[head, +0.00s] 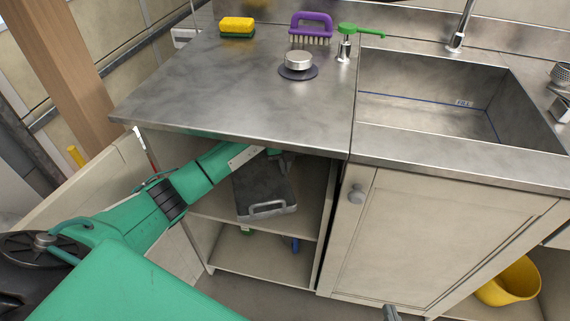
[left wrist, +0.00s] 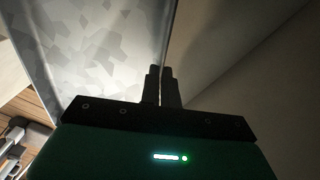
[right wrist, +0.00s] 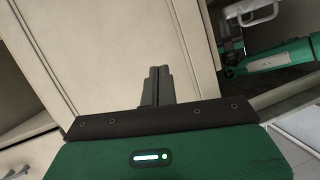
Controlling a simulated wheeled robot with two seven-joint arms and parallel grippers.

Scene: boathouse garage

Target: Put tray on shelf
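The dark grey tray (head: 262,186) with a pale handle is in the open cabinet, on the middle shelf (head: 210,205), turned slightly, its handle at the shelf's front edge. Its handle also shows in the right wrist view (right wrist: 254,10). My left gripper (head: 284,163) is inside the cabinet near the tray's far end, partly hidden under the counter. My right gripper (right wrist: 157,86) is shut and empty in front of the closed cabinet door, low in the head view (head: 391,313).
The counter (head: 210,90) holds a yellow sponge (head: 237,26), a purple brush (head: 311,27), a drain plug (head: 298,65) and a soap dispenser (head: 345,45). A sink (head: 430,110) is at right. A yellow bucket (head: 512,283) stands low at right. Small green and blue things sit below the middle shelf.

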